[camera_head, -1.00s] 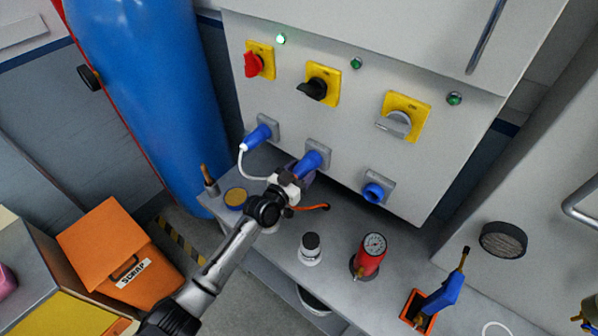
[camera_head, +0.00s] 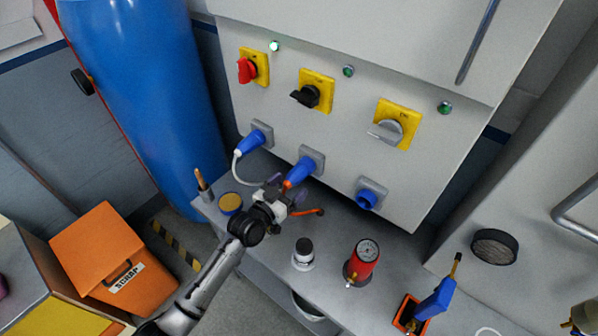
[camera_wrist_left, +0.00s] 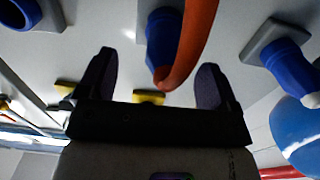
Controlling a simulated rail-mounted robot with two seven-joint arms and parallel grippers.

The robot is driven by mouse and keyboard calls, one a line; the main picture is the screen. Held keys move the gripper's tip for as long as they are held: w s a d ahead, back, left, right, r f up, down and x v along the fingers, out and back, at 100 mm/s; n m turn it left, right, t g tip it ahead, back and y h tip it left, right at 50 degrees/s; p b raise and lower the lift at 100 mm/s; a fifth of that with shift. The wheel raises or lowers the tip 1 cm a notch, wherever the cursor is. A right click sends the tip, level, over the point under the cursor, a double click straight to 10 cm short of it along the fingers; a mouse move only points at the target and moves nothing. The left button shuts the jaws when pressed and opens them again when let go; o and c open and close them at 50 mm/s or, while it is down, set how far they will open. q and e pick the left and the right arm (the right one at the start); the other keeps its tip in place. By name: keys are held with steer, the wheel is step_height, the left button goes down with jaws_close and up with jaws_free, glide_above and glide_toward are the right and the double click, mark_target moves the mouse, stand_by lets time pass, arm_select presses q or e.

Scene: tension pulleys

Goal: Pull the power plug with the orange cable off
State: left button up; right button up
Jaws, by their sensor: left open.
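The blue power plug (camera_head: 301,169) with the orange cable (camera_head: 309,212) sits in the middle socket of the grey cabinet. Its orange cable end points down toward my left gripper (camera_head: 279,187), which is open just in front of and below the plug. In the left wrist view the gripper's two dark fingers (camera_wrist_left: 156,80) are spread on either side of the blue plug (camera_wrist_left: 162,40) and orange cable (camera_wrist_left: 197,38), with gaps on both sides. The fingers' depth relative to the plug is hard to tell. My right gripper is not in view.
A blue plug (camera_head: 250,145) with a white cable is in the left socket. A blue socket (camera_head: 367,198) without a cable is on the right. Yellow-backed switches (camera_head: 316,92) are above. A red gauge (camera_head: 362,262) and a white-and-black item (camera_head: 303,254) stand on the bench.

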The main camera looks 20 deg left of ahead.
arm_select(q)
steer(key=v, duration=1)
steer(key=shift+a, duration=0.4)
